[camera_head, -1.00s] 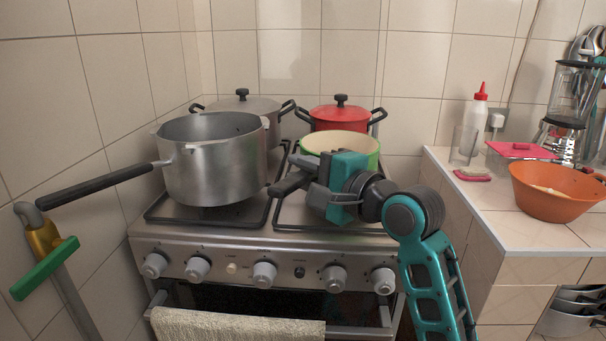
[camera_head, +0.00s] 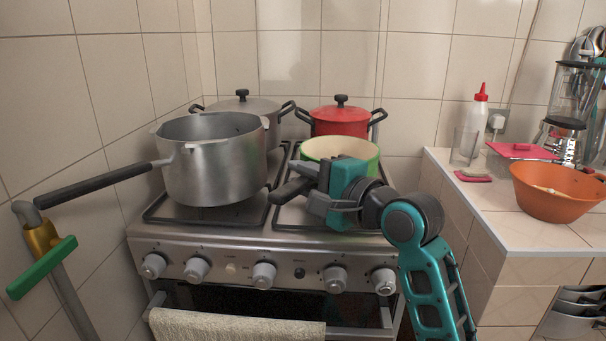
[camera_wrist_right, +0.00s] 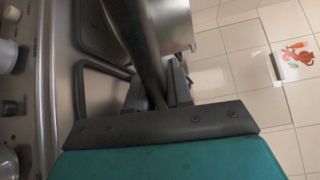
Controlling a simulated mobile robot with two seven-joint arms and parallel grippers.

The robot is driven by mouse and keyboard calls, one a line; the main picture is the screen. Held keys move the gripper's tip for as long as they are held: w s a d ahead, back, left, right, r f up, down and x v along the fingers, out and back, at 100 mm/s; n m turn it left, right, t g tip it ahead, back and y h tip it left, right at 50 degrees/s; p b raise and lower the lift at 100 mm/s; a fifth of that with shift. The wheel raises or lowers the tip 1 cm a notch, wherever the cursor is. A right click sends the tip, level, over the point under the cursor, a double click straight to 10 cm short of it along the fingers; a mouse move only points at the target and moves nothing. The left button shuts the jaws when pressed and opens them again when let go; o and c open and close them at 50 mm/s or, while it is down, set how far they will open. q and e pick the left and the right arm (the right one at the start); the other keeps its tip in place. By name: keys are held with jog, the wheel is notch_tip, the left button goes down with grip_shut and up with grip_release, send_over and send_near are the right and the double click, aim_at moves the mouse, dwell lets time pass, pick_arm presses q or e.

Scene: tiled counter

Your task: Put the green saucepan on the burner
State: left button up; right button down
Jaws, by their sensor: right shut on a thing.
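The green saucepan (camera_head: 363,153), with a cream inside, is over the right front part of the stove, just in front of the red pot. Its lower part is mostly hidden by my right gripper, so I cannot tell whether its base touches the grate. My right gripper (camera_head: 307,184) is shut on the saucepan's dark handle (camera_head: 288,190), which points left and towards the front. In the right wrist view the dark handle (camera_wrist_right: 143,45) passes between the fingers (camera_wrist_right: 158,92). The right front burner's grate (camera_head: 290,218) shows partly below the gripper. My left gripper is not in view.
A large steel saucepan (camera_head: 213,175) stands on the left front burner, its long handle pointing left. A grey lidded pot (camera_head: 240,103) and a red lidded pot (camera_head: 340,121) stand behind. The tiled counter (camera_head: 490,215) at right holds an orange bowl (camera_head: 555,198).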

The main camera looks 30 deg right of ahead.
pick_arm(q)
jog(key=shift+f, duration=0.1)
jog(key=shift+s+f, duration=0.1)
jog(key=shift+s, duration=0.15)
pick_arm(e)
jog(key=c, duration=0.9)
grip_release()
jog(key=shift+f, duration=0.1)
jog(key=shift+c, duration=0.2)
jog(key=v, duration=0.8)
jog(key=shift+p, duration=0.35)
pick_arm(q)
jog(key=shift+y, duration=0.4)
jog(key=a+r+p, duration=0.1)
jog(key=p, duration=0.1)
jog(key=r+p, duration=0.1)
jog(key=p, duration=0.1)
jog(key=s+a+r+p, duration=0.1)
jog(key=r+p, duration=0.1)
jog(key=p, duration=0.1)
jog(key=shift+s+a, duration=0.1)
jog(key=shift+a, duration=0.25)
pick_arm(e)
jog(key=v, duration=0.5)
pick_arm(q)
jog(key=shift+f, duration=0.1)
